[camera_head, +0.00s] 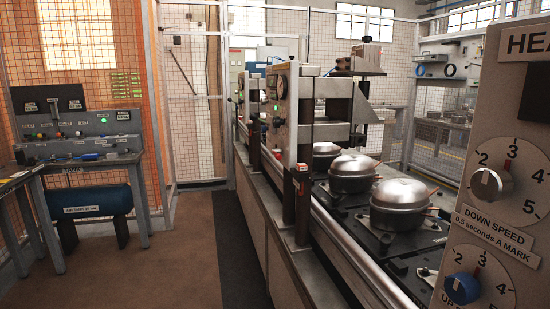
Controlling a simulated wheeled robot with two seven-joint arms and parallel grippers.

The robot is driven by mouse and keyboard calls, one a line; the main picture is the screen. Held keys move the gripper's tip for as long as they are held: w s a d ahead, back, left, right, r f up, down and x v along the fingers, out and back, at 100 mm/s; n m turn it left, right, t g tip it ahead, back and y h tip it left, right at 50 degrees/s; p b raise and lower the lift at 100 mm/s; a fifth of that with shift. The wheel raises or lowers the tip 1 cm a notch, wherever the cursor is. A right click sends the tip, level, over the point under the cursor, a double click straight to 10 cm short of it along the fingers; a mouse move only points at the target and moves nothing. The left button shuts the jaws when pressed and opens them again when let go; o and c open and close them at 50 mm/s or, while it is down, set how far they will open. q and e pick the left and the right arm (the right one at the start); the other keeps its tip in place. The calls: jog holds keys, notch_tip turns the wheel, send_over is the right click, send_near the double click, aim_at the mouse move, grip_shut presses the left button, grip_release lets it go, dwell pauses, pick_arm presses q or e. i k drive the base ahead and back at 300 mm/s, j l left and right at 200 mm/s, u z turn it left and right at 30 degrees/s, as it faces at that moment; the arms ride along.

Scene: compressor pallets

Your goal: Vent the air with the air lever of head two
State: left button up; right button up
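A head panel (512,120) stands close at the right edge. Its sign is cut off after "HEA", so its number does not show. It carries a grey DOWN SPEED knob (491,184) with its mark near 3 and a blue knob (462,289) labelled "UP", partly cut off. No air lever can be made out for certain. Neither gripper is in view.
Silver compressors (401,203) sit on black pallets along the conveyor (352,250). A control bench (79,137) with a blue tank (92,201) below stands at left. Mesh fencing (195,110) closes the back. The brown floor (180,250) between bench and line is clear.

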aim_at(276, 154)
jog(key=i+j, duration=0.25)
jog(key=i, duration=0.2)
jog(key=i+j+z, duration=0.1)
jog(key=i, duration=0.4)
jog(key=j, duration=0.15)
